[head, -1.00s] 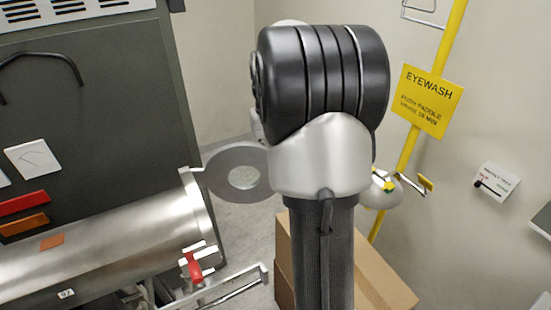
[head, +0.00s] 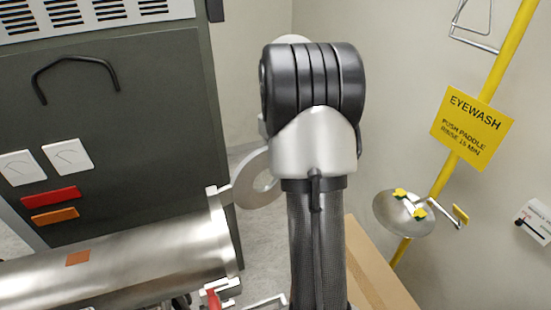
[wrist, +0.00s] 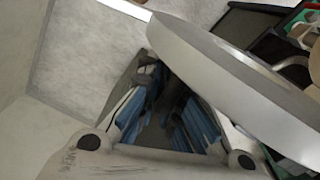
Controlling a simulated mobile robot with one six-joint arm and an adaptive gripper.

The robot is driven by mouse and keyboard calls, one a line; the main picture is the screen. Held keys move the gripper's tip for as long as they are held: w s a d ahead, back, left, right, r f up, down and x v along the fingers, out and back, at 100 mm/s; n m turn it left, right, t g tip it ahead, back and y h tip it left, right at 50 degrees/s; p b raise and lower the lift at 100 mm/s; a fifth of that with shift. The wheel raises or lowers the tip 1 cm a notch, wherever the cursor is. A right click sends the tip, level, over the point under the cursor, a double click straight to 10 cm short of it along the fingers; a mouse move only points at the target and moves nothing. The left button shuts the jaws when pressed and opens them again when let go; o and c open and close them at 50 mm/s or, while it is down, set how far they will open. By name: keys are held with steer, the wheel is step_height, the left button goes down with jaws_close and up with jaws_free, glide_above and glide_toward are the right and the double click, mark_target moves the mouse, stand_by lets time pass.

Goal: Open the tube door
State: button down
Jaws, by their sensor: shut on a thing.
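The tube (head: 130,255) is a horizontal steel cylinder at lower left in the head view, with a flange at its right end. The tube door (head: 243,187), a flat grey disc with a paler round centre, stands out from that flange, swung away from the tube mouth. My arm hides its right part. In the wrist view the door (wrist: 235,75) is a thick pale disc seen edge-on, crossing diagonally. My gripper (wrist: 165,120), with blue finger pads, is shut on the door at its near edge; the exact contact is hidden. The gripper is hidden in the head view.
A dark cabinet (head: 130,130) with a black handle stands behind the tube. A red clamp lever (head: 213,298) sits below the flange. A cardboard box (head: 375,270) is on the floor behind my arm. An eyewash bowl (head: 403,212) on a yellow pole stands at right.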

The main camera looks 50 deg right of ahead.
steer(key=shift+w, duration=0.1)
stand_by(0.3)
steer(key=c, duration=1.9)
jaws_free()
steer(key=shift+c, duration=0.2)
steer(key=shift+o, duration=0.7)
steer(key=shift+r, duration=0.25)
steer(key=shift+o, duration=0.6)
steer(key=r, duration=1)
steer(key=shift+d+r, duration=0.2)
steer(key=shift+r, duration=0.2)
steer(key=shift+a+r, duration=0.3)
steer(key=shift+r, duration=0.1)
steer(key=shift+d, duration=0.1)
steer(key=shift+d+f, duration=0.1)
